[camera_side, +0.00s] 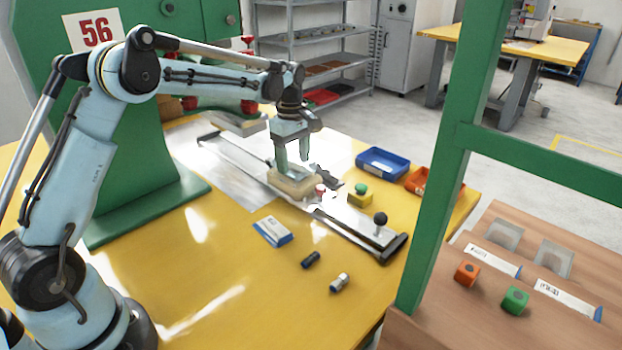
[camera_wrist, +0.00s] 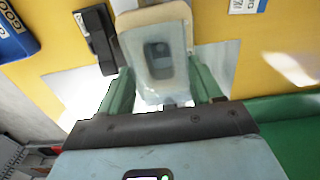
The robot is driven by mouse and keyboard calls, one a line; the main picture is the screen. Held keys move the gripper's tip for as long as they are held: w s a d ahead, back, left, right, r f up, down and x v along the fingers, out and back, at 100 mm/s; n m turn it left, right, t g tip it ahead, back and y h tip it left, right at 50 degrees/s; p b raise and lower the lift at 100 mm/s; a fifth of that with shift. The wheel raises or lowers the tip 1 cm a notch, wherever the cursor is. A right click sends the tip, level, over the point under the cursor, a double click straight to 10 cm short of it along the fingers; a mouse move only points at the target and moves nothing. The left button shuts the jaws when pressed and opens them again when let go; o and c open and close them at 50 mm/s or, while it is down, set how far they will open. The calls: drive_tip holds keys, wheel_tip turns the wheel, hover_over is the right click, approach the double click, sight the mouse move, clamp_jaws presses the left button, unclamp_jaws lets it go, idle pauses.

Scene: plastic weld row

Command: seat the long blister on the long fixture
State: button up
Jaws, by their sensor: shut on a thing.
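A beige fixture block (camera_side: 288,186) sits on the metal slide plate in the middle of the yellow table. It also shows beyond my fingers in the wrist view (camera_wrist: 150,14). My gripper (camera_side: 293,161) points down just above this block, with its two green fingers. In the wrist view my gripper (camera_wrist: 163,88) is shut on a clear blister (camera_wrist: 154,92), which lies between the fingers and overlaps the block. A dark grey shape shows through it. I cannot tell whether the blister touches the block or hangs slightly above it.
A ball-topped handle (camera_side: 380,219) stands at the slide's front end. A yellow block (camera_side: 360,199), blue bin (camera_side: 383,163) and orange bin (camera_side: 425,182) lie to the right. A blue-and-white box (camera_side: 272,231) lies in front. Two clear trays (camera_side: 505,233) rest on the wooden bench. A green post (camera_side: 450,160) rises nearby.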

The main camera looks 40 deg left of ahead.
drive_tip(key=shift+f, duration=0.9)
drive_tip(key=o, duration=0.9)
drive_tip(key=c, duration=0.4)
drive_tip(key=shift+r, duration=0.1)
wheel_tip(320, 180, up, 7)
idle(0.8)
